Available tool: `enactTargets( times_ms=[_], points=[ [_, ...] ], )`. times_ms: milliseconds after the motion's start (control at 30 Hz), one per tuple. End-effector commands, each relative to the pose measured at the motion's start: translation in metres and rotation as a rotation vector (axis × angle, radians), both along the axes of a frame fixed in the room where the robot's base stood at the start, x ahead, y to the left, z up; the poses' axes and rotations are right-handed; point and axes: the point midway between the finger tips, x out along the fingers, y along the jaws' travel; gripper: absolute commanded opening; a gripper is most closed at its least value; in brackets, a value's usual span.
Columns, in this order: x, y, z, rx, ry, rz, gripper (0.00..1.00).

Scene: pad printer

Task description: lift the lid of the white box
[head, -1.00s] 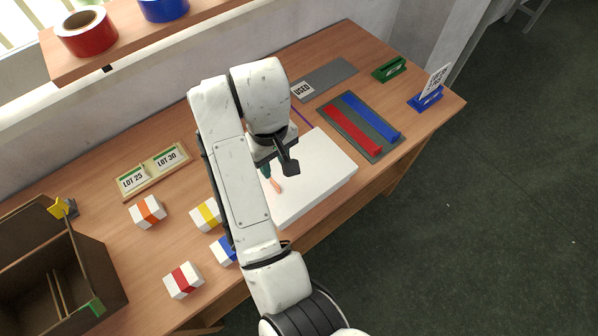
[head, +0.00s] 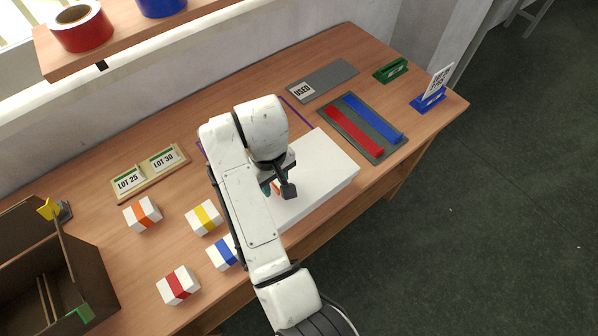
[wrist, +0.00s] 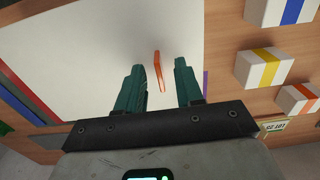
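The white box (head: 328,172) stands on the workbench in the head view, partly hidden behind my arm. Its flat white lid (wrist: 75,50) fills the left and middle of the wrist view. A thin orange handle (wrist: 157,62) stands up from the lid. My gripper (wrist: 160,75) is open, with one teal finger on each side of the orange handle and gaps showing on both sides. In the head view my gripper (head: 276,187) is low over the lid, mostly hidden by my wrist.
Several white blocks with coloured bands, such as the yellow-banded block (head: 204,217), stand left of my arm. A brown divided crate (head: 75,262) is at the far left. A grey tray (head: 383,148) with red and blue bars lies right of the box.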

Motion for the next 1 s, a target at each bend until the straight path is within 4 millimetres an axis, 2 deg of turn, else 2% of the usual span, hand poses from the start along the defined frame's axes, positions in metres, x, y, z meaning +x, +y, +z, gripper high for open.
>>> enactTargets(
  times_ms=[67, 433, 1000],
  points=[
    [0.0, 0.0, 0.0001, 0.0, 0.0, 0.0, 0.35],
    [0.0001, 0.0001, 0.0004, 0.0, 0.0, 0.0, 0.0],
    [0.0003, 0.0002, 0.0026, 0.001, -0.001, 0.0, 0.0]
  ],
)
